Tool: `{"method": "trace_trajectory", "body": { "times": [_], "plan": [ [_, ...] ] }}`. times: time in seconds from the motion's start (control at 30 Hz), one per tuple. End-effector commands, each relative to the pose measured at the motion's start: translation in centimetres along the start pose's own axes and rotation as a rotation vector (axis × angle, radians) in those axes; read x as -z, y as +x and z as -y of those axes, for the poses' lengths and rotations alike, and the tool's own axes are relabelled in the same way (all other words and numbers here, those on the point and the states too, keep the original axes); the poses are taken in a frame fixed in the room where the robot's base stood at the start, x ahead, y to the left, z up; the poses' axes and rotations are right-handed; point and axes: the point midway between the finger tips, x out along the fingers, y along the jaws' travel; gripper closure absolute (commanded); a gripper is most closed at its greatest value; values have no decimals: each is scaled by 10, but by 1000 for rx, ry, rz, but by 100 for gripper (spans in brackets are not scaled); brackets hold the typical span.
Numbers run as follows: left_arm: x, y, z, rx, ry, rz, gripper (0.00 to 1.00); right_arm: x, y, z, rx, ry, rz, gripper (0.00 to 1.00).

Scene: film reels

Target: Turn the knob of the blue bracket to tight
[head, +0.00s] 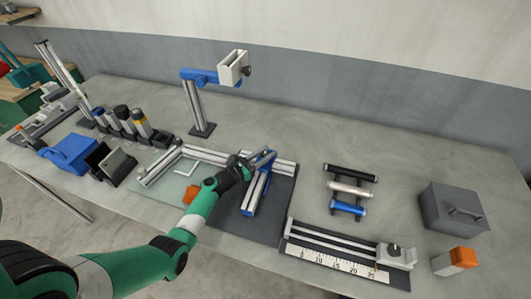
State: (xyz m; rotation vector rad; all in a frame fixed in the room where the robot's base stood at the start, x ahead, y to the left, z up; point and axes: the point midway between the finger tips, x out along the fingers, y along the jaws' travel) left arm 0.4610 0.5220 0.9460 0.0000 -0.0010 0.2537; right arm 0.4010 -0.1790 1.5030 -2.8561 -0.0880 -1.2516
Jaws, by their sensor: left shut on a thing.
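The blue bracket (264,160) sits at the upper end of a short blue-and-silver aluminium profile (254,194) on the dark mat in the middle of the table. My left gripper (255,158) reaches in from the lower left, and its fingers are shut at the bracket. The bracket's knob is too small and too covered by the fingers to make out, and its turn cannot be read. My right gripper is out of view.
A post stand with a blue arm (198,76) rises behind. A glass-like plate with an L-shaped square (186,169) lies left. Rollers (350,187), a ruled slide (335,262) and a grey box (453,208) stand right. The back right tabletop is clear.

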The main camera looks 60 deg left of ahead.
Motion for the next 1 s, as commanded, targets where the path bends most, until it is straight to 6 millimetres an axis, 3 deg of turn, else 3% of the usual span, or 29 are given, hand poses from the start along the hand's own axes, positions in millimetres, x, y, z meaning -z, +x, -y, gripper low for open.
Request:
{"method": "trace_trajectory", "body": {
  "times": [0.33, 0.87, 0.9, 1.0],
  "plan": [
    [2, 0, 0, 148, 0, -2, 100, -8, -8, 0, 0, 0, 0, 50],
    [1, -1, 1, 173, -1, -3, 100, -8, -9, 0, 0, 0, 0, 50],
    [1, -1, 1, 173, -1, -3, 57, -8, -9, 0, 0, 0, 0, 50],
    [1, -1, 1, 173, 0, -2, 39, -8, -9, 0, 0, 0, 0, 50]
  ]
}}
